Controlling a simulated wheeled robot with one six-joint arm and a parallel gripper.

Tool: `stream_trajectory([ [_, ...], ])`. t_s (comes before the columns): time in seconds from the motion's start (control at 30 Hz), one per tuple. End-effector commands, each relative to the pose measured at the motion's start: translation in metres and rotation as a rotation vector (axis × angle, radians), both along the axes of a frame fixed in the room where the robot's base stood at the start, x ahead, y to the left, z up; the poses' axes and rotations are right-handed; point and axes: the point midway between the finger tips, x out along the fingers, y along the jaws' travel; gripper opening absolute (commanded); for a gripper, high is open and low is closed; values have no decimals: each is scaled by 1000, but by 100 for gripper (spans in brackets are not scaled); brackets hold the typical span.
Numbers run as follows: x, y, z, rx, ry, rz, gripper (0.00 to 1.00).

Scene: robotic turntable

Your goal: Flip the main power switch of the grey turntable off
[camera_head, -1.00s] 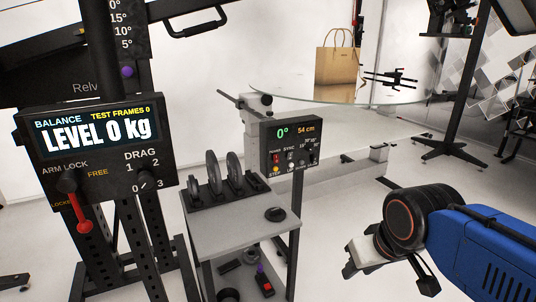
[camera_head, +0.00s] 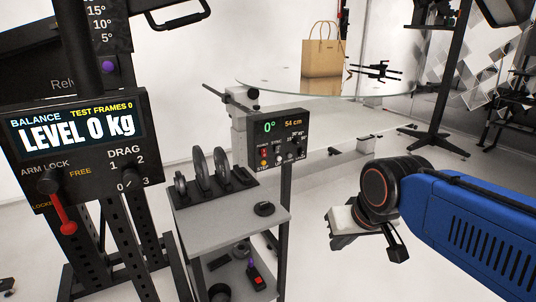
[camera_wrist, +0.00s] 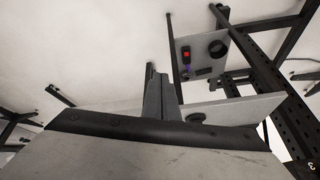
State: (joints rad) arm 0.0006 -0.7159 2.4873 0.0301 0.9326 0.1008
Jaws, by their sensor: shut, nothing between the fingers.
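The turntable's round glass platform (camera_head: 300,86) carries a brown paper bag (camera_head: 323,58) at the back. Its dark control panel (camera_head: 278,137) stands on a post in the middle and reads 0° and 54 cm. The small power switch (camera_head: 264,152) is at the panel's left, with a red light; its lever position is too small to tell. My gripper (camera_head: 335,238) is shut and empty, to the right of the panel, below its level and apart from it. In the wrist view my gripper (camera_wrist: 158,85) points away over the pale floor; the panel is not visible there.
A grey cart (camera_head: 225,222) with black weight discs (camera_head: 220,166) stands below and left of the panel. A balance display (camera_head: 75,140) with a red-handled lever (camera_head: 62,212) stands at far left. A black stand (camera_head: 447,80) is at right. Floor between cart and arm is clear.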

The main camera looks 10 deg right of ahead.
Motion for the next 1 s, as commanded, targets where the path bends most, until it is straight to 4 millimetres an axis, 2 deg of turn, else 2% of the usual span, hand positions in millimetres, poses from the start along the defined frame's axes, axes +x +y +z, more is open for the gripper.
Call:
stream_trajectory([
  [0.3,92,12,44,202,-45,-273,0],
  [0.53,162,19,69,359,-71,-475,0],
  [0.9,277,23,97,618,-96,-797,0],
  [1.0,303,23,100,678,-98,-869,0],
])
